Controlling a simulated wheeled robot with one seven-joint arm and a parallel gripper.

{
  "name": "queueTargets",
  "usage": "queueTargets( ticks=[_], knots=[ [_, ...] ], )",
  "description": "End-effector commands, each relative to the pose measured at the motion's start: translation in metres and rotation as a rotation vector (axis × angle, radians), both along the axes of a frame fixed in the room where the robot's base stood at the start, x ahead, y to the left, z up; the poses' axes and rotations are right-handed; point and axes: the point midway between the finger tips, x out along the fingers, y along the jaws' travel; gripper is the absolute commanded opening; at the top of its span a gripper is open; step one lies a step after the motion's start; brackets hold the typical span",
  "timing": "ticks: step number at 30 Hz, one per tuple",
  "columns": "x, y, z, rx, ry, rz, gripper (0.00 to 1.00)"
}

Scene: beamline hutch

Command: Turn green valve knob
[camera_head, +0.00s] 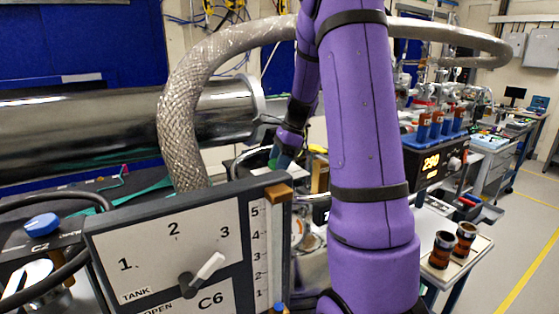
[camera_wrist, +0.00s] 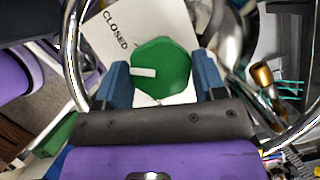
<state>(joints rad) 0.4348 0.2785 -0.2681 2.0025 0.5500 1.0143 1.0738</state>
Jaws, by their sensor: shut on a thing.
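The green valve knob (camera_wrist: 172,62) is in the middle of the wrist view, an angular green knob with a white pointer bar directed to the picture's left. It sits before a white plate (camera_wrist: 110,22) that reads "CLOSED"; other lettering on the plate is hidden. My gripper (camera_wrist: 163,78) has its two blue fingers on either side of the knob and is shut on it. In the head view my gripper (camera_head: 281,160) is small and far off behind the panel, and the knob cannot be clearly made out there.
A curved chrome bar (camera_wrist: 72,60) runs close around the gripper. In the head view, a panel (camera_head: 150,245) with a white pointer marked C6 stands in front. A braided hose (camera_head: 180,130) arches behind it. Striped cylinders (camera_head: 442,250) stand on a shelf at right.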

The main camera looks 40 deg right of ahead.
Motion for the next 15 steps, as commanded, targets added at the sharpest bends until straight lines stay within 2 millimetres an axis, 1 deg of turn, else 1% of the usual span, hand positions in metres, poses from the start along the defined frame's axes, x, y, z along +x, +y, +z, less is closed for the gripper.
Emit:
queueTargets(
  ticks=[15],
  knots=[
    [0.0024, -0.0007, 0.0003, 0.000, 0.000, 0.492, 0.40]
  ],
)
